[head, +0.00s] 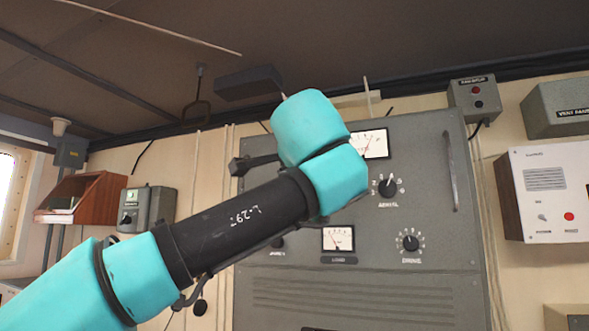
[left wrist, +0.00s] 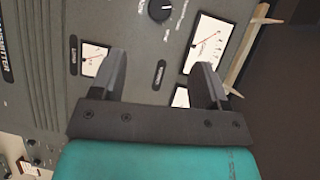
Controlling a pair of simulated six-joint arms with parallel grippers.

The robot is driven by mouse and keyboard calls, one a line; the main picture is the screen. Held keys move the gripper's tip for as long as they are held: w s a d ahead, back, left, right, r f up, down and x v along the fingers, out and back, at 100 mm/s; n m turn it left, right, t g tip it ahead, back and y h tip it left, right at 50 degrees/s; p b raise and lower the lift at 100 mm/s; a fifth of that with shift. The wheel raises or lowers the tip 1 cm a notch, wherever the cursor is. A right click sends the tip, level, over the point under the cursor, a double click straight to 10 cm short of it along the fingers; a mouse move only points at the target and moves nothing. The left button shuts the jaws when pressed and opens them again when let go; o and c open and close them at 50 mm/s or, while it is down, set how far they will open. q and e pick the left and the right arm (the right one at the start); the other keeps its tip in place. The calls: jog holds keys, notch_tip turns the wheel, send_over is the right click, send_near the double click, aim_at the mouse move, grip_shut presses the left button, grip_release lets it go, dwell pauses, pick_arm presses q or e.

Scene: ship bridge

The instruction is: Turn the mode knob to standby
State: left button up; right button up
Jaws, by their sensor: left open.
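A grey equipment cabinet (head: 300,290) carries several black knobs. The knob labelled "AERIAL" (head: 388,187) and the one labelled "DRIVE" (head: 411,243) show at its right. Another knob (head: 278,243) is partly hidden by my left arm. No legible label marks the mode knob, so I cannot tell which one it is. In the left wrist view a black knob with a scale (left wrist: 160,9) shows at the top edge. My left gripper (left wrist: 163,82) is open and empty, its fingers apart, below that knob in the picture. My right gripper is not in view.
White meters (head: 338,238) and a vertical handle (head: 451,172) are on the cabinet. A white box with a red button (head: 550,192) is at the right. A grey wall box (head: 147,209) and a wooden shelf (head: 86,196) are at the left.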

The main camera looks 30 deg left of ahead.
pick_arm(q)
jog(key=shift+v, duration=1.3)
